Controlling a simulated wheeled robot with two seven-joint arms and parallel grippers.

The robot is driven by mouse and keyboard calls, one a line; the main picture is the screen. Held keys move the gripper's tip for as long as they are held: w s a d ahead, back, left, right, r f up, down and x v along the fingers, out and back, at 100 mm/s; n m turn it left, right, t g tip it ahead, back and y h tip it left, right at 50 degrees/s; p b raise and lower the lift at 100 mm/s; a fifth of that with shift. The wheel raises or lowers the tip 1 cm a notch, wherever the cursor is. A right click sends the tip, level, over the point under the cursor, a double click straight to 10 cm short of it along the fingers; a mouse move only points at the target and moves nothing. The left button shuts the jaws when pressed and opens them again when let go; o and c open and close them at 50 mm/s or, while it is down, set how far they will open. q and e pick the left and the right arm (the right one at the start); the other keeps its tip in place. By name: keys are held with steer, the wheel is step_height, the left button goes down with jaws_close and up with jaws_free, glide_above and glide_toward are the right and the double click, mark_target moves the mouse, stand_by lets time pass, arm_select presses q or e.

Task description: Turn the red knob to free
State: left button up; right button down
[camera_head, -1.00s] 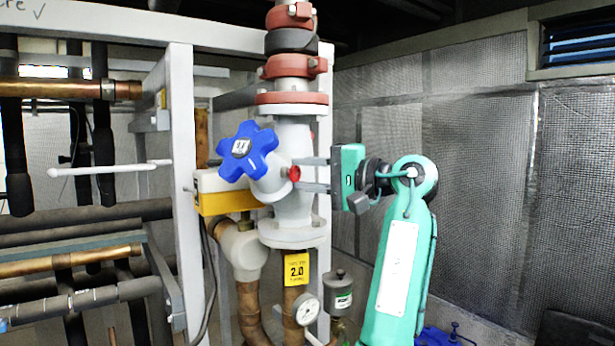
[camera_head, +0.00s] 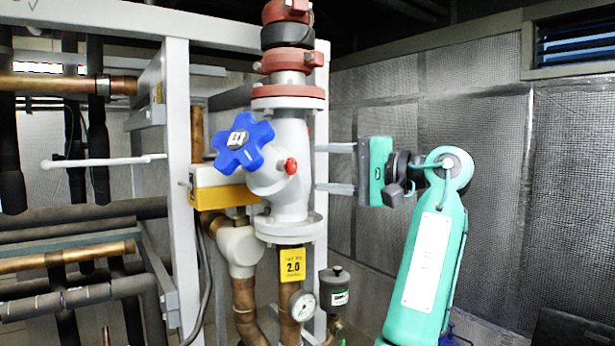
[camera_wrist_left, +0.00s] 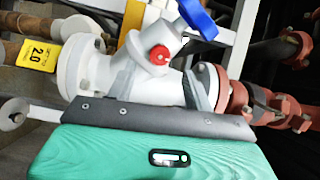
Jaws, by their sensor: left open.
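The red knob (camera_head: 290,166) is a small round knob on the side of the white valve body (camera_head: 292,130), right of the blue star-shaped handwheel (camera_head: 242,143). My left gripper (camera_head: 318,168) is to the right of the knob, with its two grey fingers pointing left, one above the other. It is open and empty, with a clear gap to the knob. In the left wrist view the red knob (camera_wrist_left: 160,55) shows whole, beyond and between the spread fingers. The knob's markings are too small to read. My right gripper is not in view.
A yellow and white box (camera_head: 220,188) sits left of the valve. Below are a yellow 2.0 tag (camera_head: 292,266), a pressure gauge (camera_head: 303,306) and a grey canister (camera_head: 335,290). A white frame post (camera_head: 179,200) stands left. Space before the mesh wall (camera_head: 475,150) looks free.

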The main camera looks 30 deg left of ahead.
mark_target(294, 166)
arm_select(q)
steer(key=d+b, duration=0.2)
steer(key=d, duration=0.6)
steer(key=shift+w+d, duration=0.2)
steer(key=shift+w, duration=0.2)
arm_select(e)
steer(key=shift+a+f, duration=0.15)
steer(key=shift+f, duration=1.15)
arm_select(q)
steer(key=a+n+p, duration=0.2)
steer(key=a+n, duration=0.3)
steer(key=n, duration=0.4)
steer(key=a+n+p, duration=0.3)
steer(key=a+n, duration=0.1)
steer(key=n, duration=0.5)
steer(key=s+a+n+p, duration=0.1)
steer(key=a+n+p, duration=0.2)
steer(key=n, duration=0.6)
steer(key=shift+s+a+r, duration=0.1)
steer(key=shift+a, duration=1.25)
steer(key=shift+s+a, duration=0.1)
steer(key=shift+a, duration=0.35)
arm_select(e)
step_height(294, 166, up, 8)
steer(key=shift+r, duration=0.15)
